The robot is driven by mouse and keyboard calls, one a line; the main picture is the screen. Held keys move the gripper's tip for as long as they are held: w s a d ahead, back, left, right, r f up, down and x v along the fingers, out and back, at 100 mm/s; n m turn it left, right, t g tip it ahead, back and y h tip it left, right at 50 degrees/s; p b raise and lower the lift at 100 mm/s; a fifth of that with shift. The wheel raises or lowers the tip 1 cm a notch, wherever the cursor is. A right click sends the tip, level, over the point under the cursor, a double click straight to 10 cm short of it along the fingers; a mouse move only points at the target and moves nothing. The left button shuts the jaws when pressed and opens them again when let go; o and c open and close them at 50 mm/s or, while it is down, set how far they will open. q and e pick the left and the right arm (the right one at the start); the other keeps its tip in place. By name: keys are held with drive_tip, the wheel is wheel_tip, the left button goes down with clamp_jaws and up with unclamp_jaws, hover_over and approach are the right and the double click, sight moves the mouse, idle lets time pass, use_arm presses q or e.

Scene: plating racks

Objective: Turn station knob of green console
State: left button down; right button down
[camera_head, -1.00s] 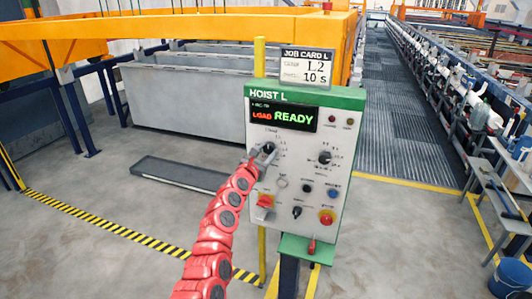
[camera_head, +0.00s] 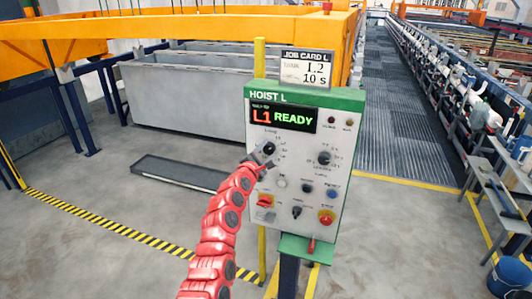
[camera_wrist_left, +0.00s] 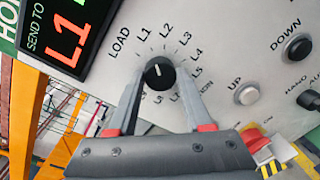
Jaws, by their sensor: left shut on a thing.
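The green console (camera_head: 304,92) stands in front of me, with a pale panel under a green "HOIST L" top strip. Its display (camera_head: 283,118) reads "L1 READY", and in the left wrist view the display (camera_wrist_left: 68,40) shows "SEND TO L1". The black station knob (camera_wrist_left: 159,73) sits among the labels LOAD, L1, L2, L3 and more. Its white mark points up, near L1. My left gripper (camera_head: 263,155) is at this knob, its two fingers shut on either side of it. In the head view the gripper mostly hides the knob. My right gripper is not in view.
A job card (camera_head: 305,68) above the console reads "L2" and "10 s". Another knob (camera_head: 324,157), several buttons, a red switch (camera_head: 265,200) and a red emergency button (camera_head: 327,216) share the panel. Grey tanks (camera_head: 185,100) stand behind. The floor at left is mostly clear.

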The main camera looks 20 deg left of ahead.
use_arm(q)
drive_tip(key=m, duration=0.1)
drive_tip(key=m+b, duration=0.1)
drive_tip(key=m, duration=0.1)
drive_tip(key=shift+d+f+m, duration=0.15)
drive_tip(key=shift+m, duration=0.15)
drive_tip(key=m+b, duration=0.2)
drive_tip(key=m, duration=0.1)
drive_tip(key=shift+y+b, duration=0.3)
drive_tip(key=shift+b, duration=0.05)
drive_tip(key=m+b, duration=0.5)
drive_tip(key=b, duration=0.1)
drive_tip(key=m+y+b, duration=0.1)
drive_tip(key=m+b, duration=0.4)
drive_tip(key=b, duration=0.1)
drive_tip(key=m+b, duration=0.5)
drive_tip(key=b, duration=0.1)
drive_tip(key=shift+f+b, duration=0.25)
drive_tip(key=shift+b, duration=0.1)
drive_tip(key=m+b, duration=0.4)
drive_tip(key=m, duration=0.1)
drive_tip(key=shift+y, duration=0.3)
drive_tip(key=m+b, duration=0.1)
drive_tip(key=m, duration=0.2)
drive_tip(key=shift+r+t+b, duration=0.1)
drive_tip(key=shift+t+b, duration=0.2)
drive_tip(key=shift+b, duration=0.1)
drive_tip(key=shift+m+b, duration=0.85)
drive_tip(key=shift+m, duration=0.85)
